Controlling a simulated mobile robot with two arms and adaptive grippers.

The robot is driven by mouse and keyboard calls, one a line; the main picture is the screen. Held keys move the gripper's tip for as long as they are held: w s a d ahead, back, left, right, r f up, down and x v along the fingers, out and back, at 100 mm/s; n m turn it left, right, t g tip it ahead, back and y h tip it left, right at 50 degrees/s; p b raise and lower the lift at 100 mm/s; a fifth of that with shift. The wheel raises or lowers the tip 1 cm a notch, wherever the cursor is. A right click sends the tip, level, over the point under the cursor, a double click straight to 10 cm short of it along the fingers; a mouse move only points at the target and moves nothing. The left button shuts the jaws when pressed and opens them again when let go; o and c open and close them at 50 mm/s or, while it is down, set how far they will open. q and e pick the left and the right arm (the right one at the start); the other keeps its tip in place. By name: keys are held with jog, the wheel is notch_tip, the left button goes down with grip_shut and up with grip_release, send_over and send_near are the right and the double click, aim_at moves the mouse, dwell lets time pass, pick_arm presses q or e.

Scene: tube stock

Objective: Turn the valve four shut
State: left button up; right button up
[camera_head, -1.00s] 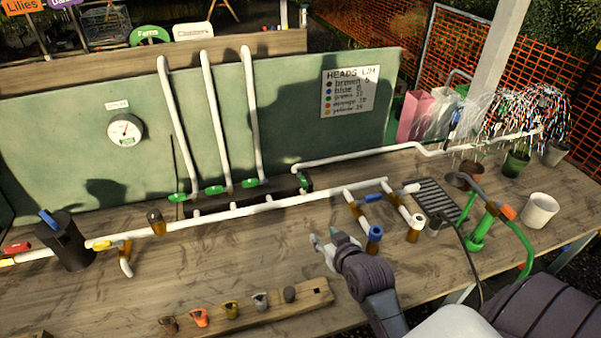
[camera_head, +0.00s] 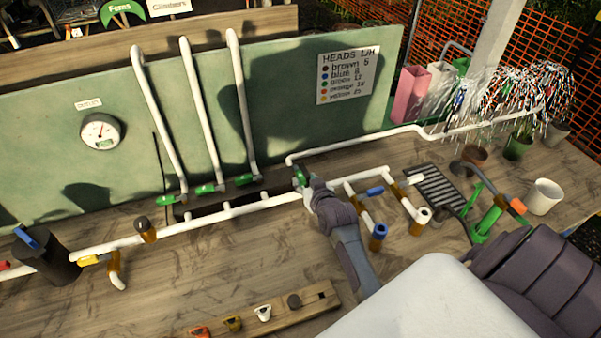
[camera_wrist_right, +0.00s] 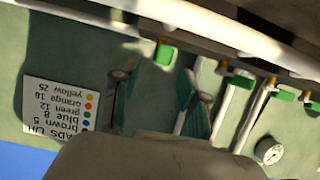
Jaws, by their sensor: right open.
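Several green-handled valves sit along the manifold at the foot of the green board. Three are under the upright white pipes: left (camera_head: 167,200), middle (camera_head: 205,189) and right (camera_head: 243,179). The rightmost green valve (camera_head: 299,174) is by the long white pipe, partly hidden by my right gripper (camera_head: 309,184). In the right wrist view, which is upside down, this green handle (camera_wrist_right: 163,54) lies just beyond the open fingers of my right gripper (camera_wrist_right: 156,85), roughly between them. I cannot tell whether they touch it. My left gripper is out of view.
A long white pipe (camera_head: 245,208) runs across the table in front of the manifold. A wooden block (camera_head: 322,298) with small knobs lies in front. A gauge (camera_head: 101,131) hangs on the board.

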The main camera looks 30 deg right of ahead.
aim_at(301, 176)
jog(key=x, duration=0.3)
jog(key=shift+w, duration=0.4)
jog(key=shift+w+d+f, duration=0.15)
jog(key=shift+w+f, duration=0.1)
jog(key=shift+w, duration=0.15)
grip_shut()
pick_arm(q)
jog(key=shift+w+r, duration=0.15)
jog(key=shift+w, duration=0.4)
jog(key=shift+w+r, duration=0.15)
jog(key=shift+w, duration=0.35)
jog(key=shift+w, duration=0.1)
